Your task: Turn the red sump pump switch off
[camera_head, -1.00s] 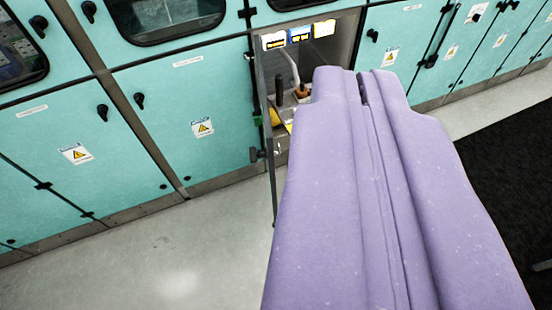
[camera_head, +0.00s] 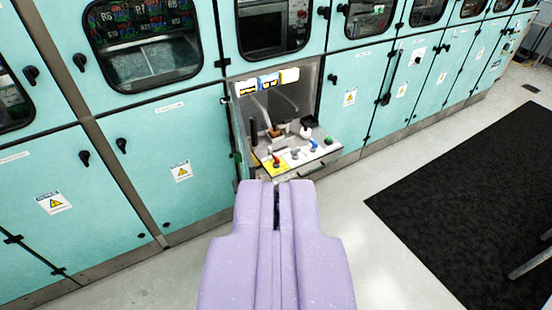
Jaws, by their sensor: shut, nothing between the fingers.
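A small red switch (camera_head: 276,162) sits on a yellow plate (camera_head: 273,168) at the left front of a white panel (camera_head: 308,158) in an open cabinet bay. It is too small to tell how its handle is turned. My purple gripper (camera_head: 277,190) points toward the bay from the bottom of the view. It is shut and empty, with its tips just below the panel's front edge in the picture. I cannot tell how far it is from the switch, but nothing shows it touching.
An open door (camera_head: 237,150) edges the bay's left side. Teal cabinets (camera_head: 174,148) line the wall.

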